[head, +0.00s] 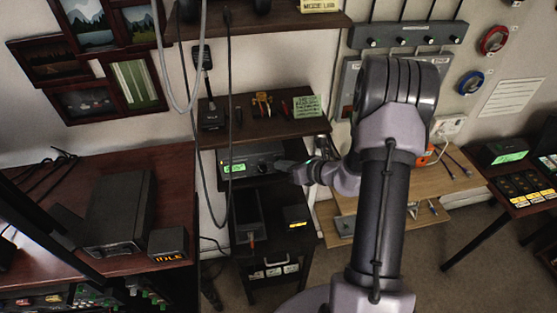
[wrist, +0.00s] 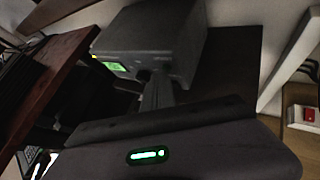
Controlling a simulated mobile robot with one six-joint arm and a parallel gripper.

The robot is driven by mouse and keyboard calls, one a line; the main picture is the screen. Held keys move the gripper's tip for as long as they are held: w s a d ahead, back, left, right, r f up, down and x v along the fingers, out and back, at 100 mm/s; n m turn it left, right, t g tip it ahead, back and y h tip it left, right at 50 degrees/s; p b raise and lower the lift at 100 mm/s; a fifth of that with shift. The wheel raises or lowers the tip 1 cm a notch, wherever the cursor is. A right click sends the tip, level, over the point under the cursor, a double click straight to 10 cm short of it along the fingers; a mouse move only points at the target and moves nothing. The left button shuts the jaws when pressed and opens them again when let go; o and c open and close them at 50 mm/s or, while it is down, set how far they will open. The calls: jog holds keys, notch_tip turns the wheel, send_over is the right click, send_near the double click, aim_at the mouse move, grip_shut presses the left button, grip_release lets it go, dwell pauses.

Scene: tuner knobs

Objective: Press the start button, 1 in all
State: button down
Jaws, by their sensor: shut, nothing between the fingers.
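A dark grey radio-like box (head: 250,158) with a lit green display stands on the middle shelf. It also shows in the wrist view (wrist: 160,38), with its green display (wrist: 119,67) on the front. My gripper (head: 283,164) is shut and empty, its fingertips close to the right part of the box's front. In the wrist view the fingertips (wrist: 152,80) point at the box's front near a dark round knob. I cannot tell whether they touch it. No start button can be made out by its label; the fingers partly cover the front.
Shelves above and below hold small gear, and a cable (head: 227,110) hangs in front of the shelves. A panel with yellow-lit buttons (head: 525,186) lies at right. A red switch (wrist: 308,115) is at the wrist view's right.

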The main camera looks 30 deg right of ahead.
jog(key=shift+s+a, duration=0.15)
jog(key=shift+s, duration=0.4)
jog(key=s+b, duration=0.1)
jog(key=s, duration=0.1)
jog(key=s+a, duration=0.1)
jog(key=s, duration=0.2)
jog(key=shift+a+b, duration=0.2)
jog(key=shift+b, duration=0.15)
jog(key=shift+w, duration=0.1)
